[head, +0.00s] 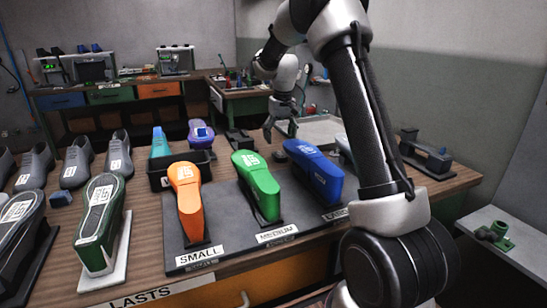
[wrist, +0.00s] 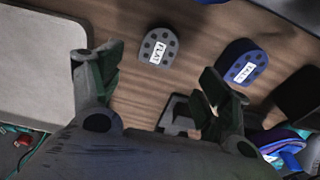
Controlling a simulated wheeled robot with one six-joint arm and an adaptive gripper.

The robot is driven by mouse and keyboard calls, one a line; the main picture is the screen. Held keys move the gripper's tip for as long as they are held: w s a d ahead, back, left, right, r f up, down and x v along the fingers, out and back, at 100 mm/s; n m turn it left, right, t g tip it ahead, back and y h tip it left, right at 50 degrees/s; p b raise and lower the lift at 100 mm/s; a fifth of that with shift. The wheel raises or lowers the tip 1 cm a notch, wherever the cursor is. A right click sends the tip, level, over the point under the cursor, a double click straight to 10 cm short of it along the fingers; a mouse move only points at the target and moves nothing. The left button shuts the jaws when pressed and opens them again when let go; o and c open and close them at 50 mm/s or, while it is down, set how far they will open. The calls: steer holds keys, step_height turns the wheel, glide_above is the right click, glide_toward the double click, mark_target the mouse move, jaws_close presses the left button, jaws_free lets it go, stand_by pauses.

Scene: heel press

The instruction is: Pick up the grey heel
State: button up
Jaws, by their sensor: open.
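The grey heel (wrist: 154,57), a horseshoe-shaped block with dark holes and a white label reading FLAT, lies on the wooden bench in the wrist view. My gripper (wrist: 160,88) is open and empty, its two fingers spread wide. The heel shows beyond the fingertips, between their lines and nearer the left finger, apart from both. In the head view my gripper (head: 280,127) hangs over the far part of the bench, behind the green and blue lasts.
A blue heel (wrist: 234,58) labelled TALL lies right of the grey one. A pale tray or board (wrist: 40,65) is at left in the wrist view. Orange (head: 187,200), green (head: 262,188) and blue (head: 322,178) lasts stand on a dark board nearer the head camera.

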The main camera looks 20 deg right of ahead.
mark_target(281, 154)
steer(key=f, duration=0.7)
steer(key=shift+s+d+f, duration=0.1)
steer(key=shift+d+f, duration=0.1)
steer(key=c, duration=1.2)
